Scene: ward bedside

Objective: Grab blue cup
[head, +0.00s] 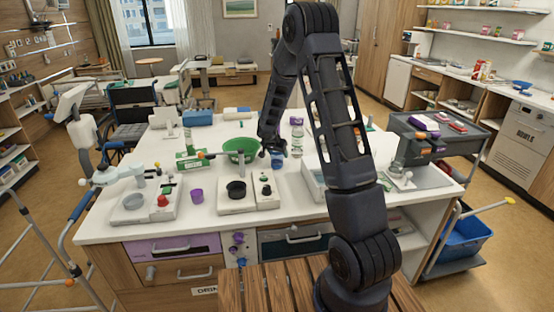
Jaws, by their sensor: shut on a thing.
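The blue cup (277,161) is small in the head view, just below my gripper and right of the green bowl. My gripper (274,150) is over the white counter and shut on the blue cup. The dark fingers and wrist hide the cup's upper part. I cannot tell whether the cup's base touches the counter.
A green bowl (240,150) stands close left of my gripper. A white bottle (297,143) stands close to the right. A device with a black bowl (236,190) is in front. A purple cup (196,196) stands at front left, with bare white counter (180,226) near it.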

